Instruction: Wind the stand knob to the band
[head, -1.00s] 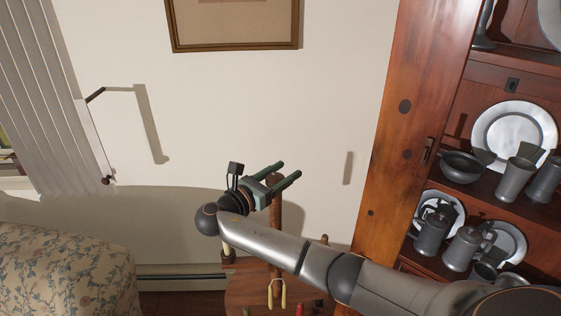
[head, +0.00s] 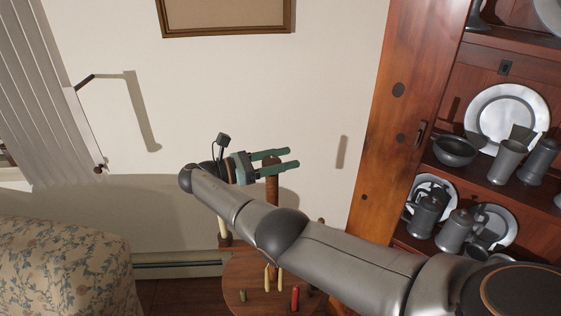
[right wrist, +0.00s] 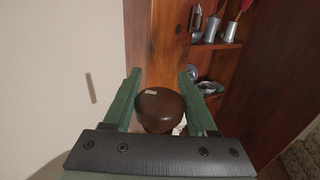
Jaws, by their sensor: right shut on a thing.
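The stand knob (right wrist: 160,106) is a round dark brown knob with a small pale mark on its top, seen in the right wrist view. My right gripper (right wrist: 160,76) is shut on it, one green finger on each side. In the head view my right gripper (head: 291,159) is at the top of the stand's brown wooden post (head: 271,189), with its fingers pointing right. My right arm hides part of the stand below. The band cannot be made out. My left gripper is not in view.
A round wooden stand top (head: 236,272) carries pale candles (head: 267,279), a red one (head: 295,297) and a short green one (head: 243,296). A wooden cabinet (head: 398,130) with pewter stands at right. A flowered sofa (head: 60,265) is at left.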

